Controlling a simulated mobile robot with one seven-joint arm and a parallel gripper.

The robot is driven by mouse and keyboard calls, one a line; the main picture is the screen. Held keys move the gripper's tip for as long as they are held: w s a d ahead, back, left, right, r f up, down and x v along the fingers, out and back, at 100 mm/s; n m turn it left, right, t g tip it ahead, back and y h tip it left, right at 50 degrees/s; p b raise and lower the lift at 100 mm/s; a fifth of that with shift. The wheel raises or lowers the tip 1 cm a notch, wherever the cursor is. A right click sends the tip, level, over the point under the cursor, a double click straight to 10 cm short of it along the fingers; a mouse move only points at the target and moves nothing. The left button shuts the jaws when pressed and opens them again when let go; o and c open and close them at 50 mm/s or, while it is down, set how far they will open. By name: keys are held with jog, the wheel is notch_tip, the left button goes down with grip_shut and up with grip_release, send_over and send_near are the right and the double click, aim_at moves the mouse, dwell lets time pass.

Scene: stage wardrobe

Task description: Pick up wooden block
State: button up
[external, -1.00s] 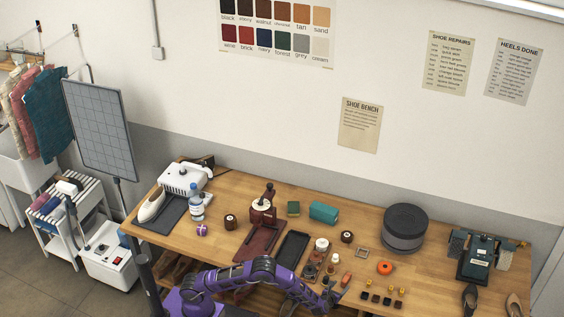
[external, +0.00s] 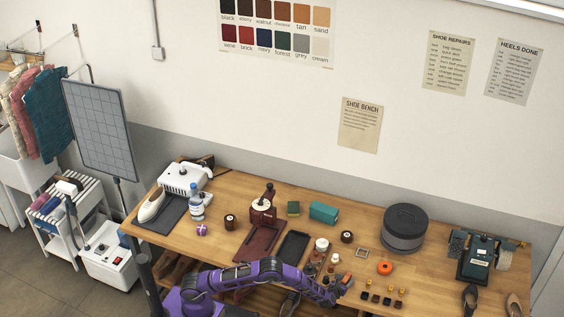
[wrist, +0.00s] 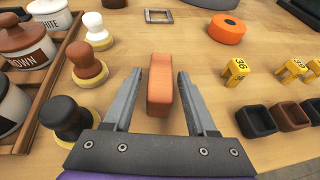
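An orange-brown block (wrist: 160,86), which appears to be the wooden block, stands on the wooden bench in the middle of the wrist view. It also shows in the external view (external: 346,279), just beyond my gripper (external: 338,290). My gripper (wrist: 159,75) is open, with one finger on each side of the block.
Left of my gripper, small knobbed daubers (wrist: 90,70) stand beside a wooden tray (wrist: 45,95) holding labelled jars. On the right are yellow numbered markers (wrist: 236,72) and small dark square cups (wrist: 257,121). An orange roll (wrist: 229,28) and a square frame (wrist: 158,16) lie beyond the block.

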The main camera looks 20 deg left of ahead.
grip_shut()
